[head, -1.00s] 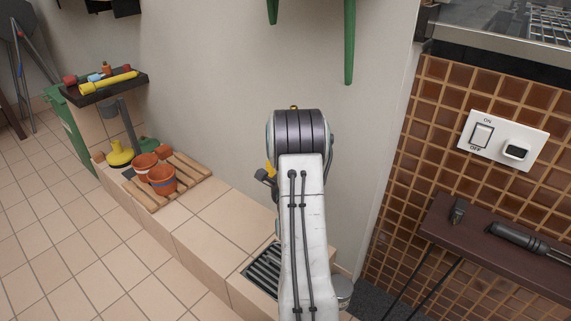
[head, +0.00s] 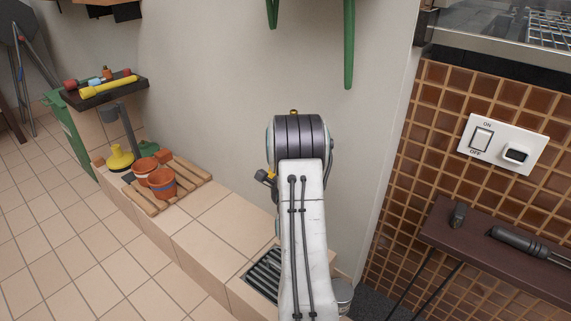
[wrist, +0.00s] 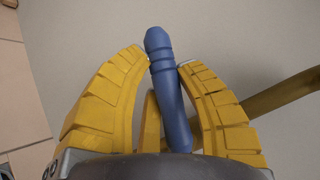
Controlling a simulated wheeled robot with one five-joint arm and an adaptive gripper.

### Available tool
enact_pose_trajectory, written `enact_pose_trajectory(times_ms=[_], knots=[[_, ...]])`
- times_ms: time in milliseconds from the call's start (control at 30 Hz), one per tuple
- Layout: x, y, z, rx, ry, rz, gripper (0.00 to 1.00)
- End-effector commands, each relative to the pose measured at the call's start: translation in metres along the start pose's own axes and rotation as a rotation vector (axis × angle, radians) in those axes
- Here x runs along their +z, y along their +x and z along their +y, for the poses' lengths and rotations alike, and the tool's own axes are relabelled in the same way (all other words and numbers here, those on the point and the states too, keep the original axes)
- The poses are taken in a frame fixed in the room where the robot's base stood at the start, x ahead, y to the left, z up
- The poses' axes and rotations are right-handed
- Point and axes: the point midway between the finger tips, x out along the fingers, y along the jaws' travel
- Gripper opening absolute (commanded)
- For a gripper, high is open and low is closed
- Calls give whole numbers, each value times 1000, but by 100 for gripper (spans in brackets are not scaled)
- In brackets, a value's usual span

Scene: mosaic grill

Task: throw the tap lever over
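The tap lever (wrist: 168,95) shows in the wrist view as a blue rounded handle with grooves near its end. The lever's lower end is hidden behind my gripper's body. A brass-coloured pipe (wrist: 278,93) runs behind the right finger.
A drain grate (head: 263,272) lies in the tiled ledge below my arm. Terracotta pots (head: 162,184) stand on a wooden slatted rack (head: 190,168) to the left. A wall switch (head: 481,140) and a dark shelf (head: 455,240) are on the right. The plain wall (head: 215,90) is close behind.

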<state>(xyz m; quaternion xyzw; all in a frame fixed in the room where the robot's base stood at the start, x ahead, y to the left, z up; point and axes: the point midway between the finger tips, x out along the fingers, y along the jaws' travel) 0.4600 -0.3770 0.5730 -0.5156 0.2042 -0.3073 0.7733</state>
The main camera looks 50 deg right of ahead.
Motion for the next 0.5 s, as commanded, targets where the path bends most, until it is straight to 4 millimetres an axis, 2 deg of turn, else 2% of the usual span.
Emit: enact_pose_trajectory(times_ms=[33, 267, 500], knots=[[0, 0, 1, 2, 0, 0, 21], [0, 0, 1, 2, 1, 0, 0], [-1, 0, 3, 27, -29, 10, 0]])
